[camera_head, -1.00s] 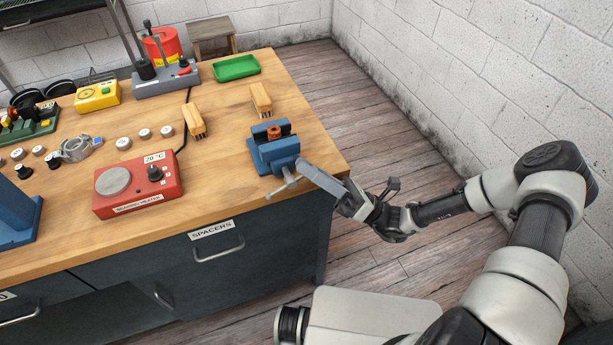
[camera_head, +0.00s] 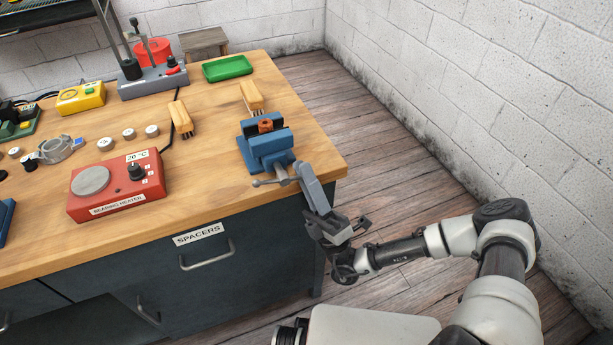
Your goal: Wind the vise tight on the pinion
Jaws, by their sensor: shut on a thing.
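The blue vise (camera_head: 262,160) stands at the right front corner of the wooden bench. The copper-coloured pinion (camera_head: 265,126) sits upright between its jaws; whether both jaws press on it is too small to tell. The grey vise handle (camera_head: 268,183) is a bar at the vise's front, lying nearly level, its left end free. My gripper (camera_head: 300,172) reaches up from the lower right, its fingers shut on the handle's right end and hiding that end.
The red bearing heater (camera_head: 117,186) is left of the vise. Two wooden brushes (camera_head: 181,118) (camera_head: 252,97) and a green tray (camera_head: 230,68) lie behind. The SPACERS drawer (camera_head: 205,250) is below the bench top. The bench right of the vise is clear.

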